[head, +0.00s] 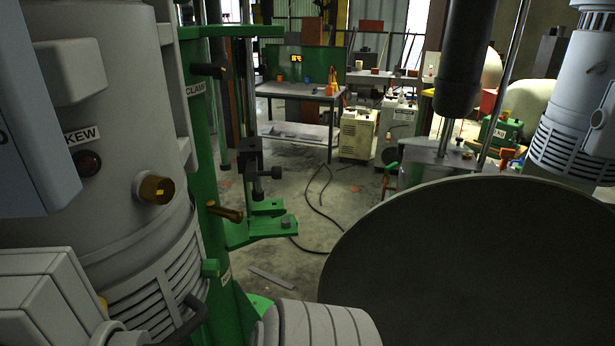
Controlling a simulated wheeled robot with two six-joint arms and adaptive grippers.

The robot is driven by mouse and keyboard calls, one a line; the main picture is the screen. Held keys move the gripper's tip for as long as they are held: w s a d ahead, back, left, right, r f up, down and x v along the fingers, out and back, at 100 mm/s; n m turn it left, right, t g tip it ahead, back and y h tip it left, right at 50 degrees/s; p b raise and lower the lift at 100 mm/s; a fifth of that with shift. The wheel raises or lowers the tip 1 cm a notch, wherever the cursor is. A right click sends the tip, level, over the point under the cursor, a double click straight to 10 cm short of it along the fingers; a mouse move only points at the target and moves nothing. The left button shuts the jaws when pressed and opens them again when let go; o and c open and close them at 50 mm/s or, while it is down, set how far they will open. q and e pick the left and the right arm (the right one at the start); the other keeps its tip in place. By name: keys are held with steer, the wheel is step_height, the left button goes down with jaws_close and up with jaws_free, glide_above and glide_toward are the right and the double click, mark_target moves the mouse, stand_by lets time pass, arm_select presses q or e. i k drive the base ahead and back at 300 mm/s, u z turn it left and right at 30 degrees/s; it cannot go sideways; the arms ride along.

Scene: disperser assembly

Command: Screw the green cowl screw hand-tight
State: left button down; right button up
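A large grey-white machine housing fills the left side of the head view, with a louvred cowl (160,283) at its lower part. A small green knob-like piece (210,268) sticks out at the right edge of the louvres; it looks like the green cowl screw, but how far it is seated cannot be told. An amber-brown knob (155,189) sits higher on the housing, and a brass-coloured handle (226,212) juts from the green column beside it. Neither of my grippers shows, so nothing can be seen touching the screw.
A green column (205,130) labelled CLAMP stands right behind the housing. A big dark round surface (470,270) blocks the lower right. A ribbed pale cylinder (325,325) is at the bottom. Open floor with cables (318,200) leads to a workbench (300,92).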

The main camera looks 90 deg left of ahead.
mark_target(210, 267)
steer(key=i, duration=0.3)
steer(key=u, duration=3.8)
